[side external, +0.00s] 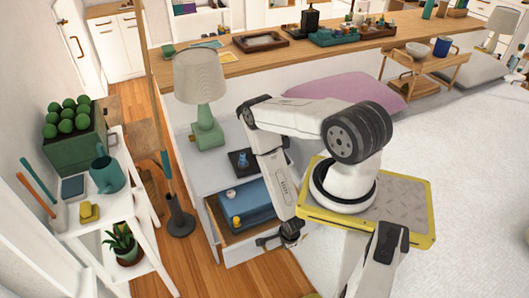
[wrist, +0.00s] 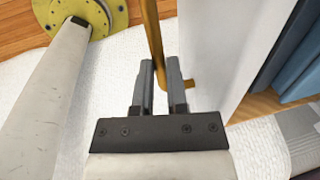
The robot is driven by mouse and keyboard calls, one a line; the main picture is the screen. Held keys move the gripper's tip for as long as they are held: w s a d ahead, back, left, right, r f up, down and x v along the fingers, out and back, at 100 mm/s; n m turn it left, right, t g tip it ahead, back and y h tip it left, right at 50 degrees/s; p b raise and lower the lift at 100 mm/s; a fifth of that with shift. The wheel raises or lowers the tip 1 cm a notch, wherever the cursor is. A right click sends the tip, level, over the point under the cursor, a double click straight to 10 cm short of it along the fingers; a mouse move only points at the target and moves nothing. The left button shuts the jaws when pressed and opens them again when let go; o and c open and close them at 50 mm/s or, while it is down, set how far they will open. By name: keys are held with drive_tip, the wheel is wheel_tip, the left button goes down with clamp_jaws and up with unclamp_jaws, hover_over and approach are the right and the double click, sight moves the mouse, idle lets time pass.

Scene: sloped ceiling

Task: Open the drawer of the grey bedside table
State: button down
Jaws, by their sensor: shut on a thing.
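The grey bedside table (side external: 213,170) stands in the middle of the side external view. Its drawer (side external: 226,238) is pulled out, with its wooden inside showing. A folded blue thing (side external: 250,200) and a small yellow item (side external: 236,221) are in it. In the wrist view my gripper (wrist: 160,80) is shut on the brass handle (wrist: 154,35), beside the pale drawer front (wrist: 215,50). Blue cloth-like things (wrist: 295,50) show behind that front.
A green lamp (side external: 207,130) and a small dark tray (side external: 243,162) stand on the table top. A floor stand (side external: 180,220) is at its left, near a white plant shelf (side external: 110,215). The bed (side external: 470,150) is at right. Wooden floor is clear below the drawer.

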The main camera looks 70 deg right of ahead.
drive_tip(key=shift+s+a, duration=0.4)
drive_tip(key=shift+a, duration=0.05)
drive_tip(key=c, duration=0.6)
unclamp_jaws()
drive_tip(key=shift+c, duration=0.2)
drive_tip(key=shift+r, duration=0.1)
wheel_tip(320, 180, up, 7)
drive_tip(key=s+a, duration=0.1)
drive_tip(key=shift+r, duration=0.2)
drive_tip(key=shift+w, duration=0.1)
